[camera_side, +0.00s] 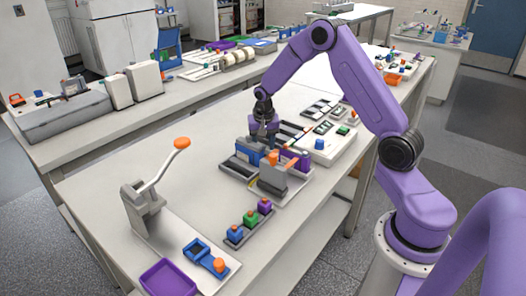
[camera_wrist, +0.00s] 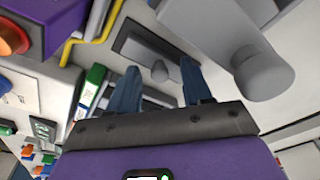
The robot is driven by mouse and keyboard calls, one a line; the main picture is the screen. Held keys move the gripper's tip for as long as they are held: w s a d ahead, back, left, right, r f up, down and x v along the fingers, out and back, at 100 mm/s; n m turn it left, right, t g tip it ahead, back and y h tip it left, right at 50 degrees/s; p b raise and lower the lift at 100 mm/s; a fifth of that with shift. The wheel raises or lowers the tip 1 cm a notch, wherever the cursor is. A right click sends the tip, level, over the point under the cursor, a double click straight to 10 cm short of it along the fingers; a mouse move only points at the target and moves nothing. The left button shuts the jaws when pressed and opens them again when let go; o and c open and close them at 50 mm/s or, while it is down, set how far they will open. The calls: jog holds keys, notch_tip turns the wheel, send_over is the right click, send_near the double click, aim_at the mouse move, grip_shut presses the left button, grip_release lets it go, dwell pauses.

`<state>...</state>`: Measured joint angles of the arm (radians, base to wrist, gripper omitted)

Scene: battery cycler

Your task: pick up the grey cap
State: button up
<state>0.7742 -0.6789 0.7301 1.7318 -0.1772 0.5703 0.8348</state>
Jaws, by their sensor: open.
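My gripper (camera_side: 264,136) is low over the fixture on the middle bench in the side view. In the wrist view its two blue-grey fingers (camera_wrist: 160,66) are apart. In the side view I cannot make the cap out; the gripper and fixture blocks crowd that spot.
A grey block with a thick grey cylinder (camera_wrist: 265,72) stands close right of the fingers in the wrist view. A purple block with an orange knob (camera_wrist: 8,38) is at upper left, beside a yellow rod (camera_wrist: 100,38). A lever press (camera_side: 145,205) and purple tray (camera_side: 168,279) stand nearer on the bench.

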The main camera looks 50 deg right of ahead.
grip_shut()
jog(key=shift+r, duration=0.1)
